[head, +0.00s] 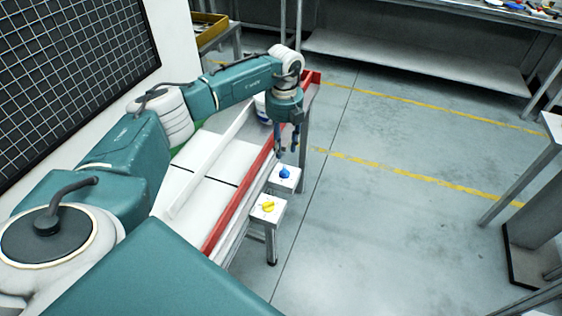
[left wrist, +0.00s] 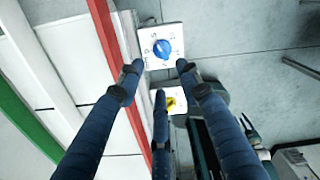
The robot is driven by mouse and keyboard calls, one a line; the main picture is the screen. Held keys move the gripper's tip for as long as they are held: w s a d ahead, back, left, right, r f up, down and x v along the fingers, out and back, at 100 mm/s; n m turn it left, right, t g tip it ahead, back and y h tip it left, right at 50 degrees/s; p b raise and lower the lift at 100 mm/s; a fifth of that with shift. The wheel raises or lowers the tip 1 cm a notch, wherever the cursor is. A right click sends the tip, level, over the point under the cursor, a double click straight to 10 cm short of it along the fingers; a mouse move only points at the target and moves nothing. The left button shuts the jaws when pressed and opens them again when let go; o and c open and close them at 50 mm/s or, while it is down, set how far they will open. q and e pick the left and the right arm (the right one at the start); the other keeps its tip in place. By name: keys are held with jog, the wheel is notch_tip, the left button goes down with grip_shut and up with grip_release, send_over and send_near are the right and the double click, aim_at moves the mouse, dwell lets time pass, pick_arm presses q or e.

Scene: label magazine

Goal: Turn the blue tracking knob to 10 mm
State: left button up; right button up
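The blue tracking knob (head: 285,174) sits on a small white plate with dial marks, on a post beside the red-edged conveyor. In the left wrist view the blue knob (left wrist: 162,49) is round with a raised grip bar, and marks are printed around it. The numbers are too small to read surely. My left gripper (head: 287,146) points down above the blue knob, apart from it. In the left wrist view my left gripper (left wrist: 159,72) has its fingers spread and empty, with the knob just beyond the fingertips. My right gripper is not seen.
A yellow knob (head: 268,206) on a similar white plate stands close to the blue one, nearer me. The conveyor's red rail (head: 240,192) runs just left of both. Open grey floor lies to the right. A steel bench (head: 420,60) stands at the back.

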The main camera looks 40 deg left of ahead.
pick_arm(q)
jog(key=p, duration=0.1)
send_over(285, 172)
jog(key=a, duration=0.1)
jog(key=f, duration=0.5)
jog(key=shift+w+f, duration=0.1)
jog(key=shift+w, duration=0.15)
notch_tip(285, 172, down, 5)
jog(key=shift+r+p, duration=0.15)
jog(key=shift+p, duration=0.15)
jog(key=shift+a, duration=0.1)
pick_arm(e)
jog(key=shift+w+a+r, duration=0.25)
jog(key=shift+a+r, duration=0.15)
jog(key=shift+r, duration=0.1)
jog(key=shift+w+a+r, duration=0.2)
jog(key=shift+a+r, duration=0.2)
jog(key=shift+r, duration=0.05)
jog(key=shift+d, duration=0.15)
pick_arm(q)
grip_shut()
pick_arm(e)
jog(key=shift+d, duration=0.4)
